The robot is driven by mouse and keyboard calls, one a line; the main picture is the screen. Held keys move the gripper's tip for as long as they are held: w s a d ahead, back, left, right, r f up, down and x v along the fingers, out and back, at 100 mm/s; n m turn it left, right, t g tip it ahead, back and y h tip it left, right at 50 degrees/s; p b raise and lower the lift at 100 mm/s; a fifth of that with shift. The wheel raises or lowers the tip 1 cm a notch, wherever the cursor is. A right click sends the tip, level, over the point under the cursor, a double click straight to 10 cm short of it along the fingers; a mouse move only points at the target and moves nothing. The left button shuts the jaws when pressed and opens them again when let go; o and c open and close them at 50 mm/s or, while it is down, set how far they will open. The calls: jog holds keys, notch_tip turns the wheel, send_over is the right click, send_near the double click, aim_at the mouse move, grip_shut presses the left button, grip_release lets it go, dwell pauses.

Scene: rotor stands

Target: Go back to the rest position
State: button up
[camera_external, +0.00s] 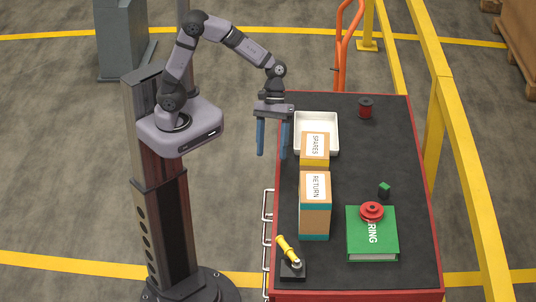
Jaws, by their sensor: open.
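My gripper (271,138) is open and empty, with two blue fingers pointing down. It hangs by the left edge of the bench, just left of the white tray (334,134). My arm is bent, rising from its base on the column and reaching right and down. A red rotor-like part (372,211) rests on the green book (378,247) at the front right of the bench. A small dark stand with a green top (384,190) stands just behind the book.
Two boxes, marked SPARES (315,147) and RETURN (315,205), stand along the bench's left side. A yellow item on a black base (290,258) is at the front left. A dark red spool (366,108) is at the back. Yellow rails run along the right.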

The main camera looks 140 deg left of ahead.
jog(key=s+d+f+m+g+y+b, duration=0.2)
jog(key=s+d+f+m, duration=0.3)
jog(key=m, duration=0.5)
jog(key=s+d+f+m+g+y+b, duration=0.2)
jog(key=s+d+f+m, duration=0.4)
jog(key=d+m, duration=0.3)
jog(key=shift+s+d+m+y+b, duration=0.3)
jog(key=shift+s+d+m+b, duration=0.1)
jog(key=shift+m, duration=0.3)
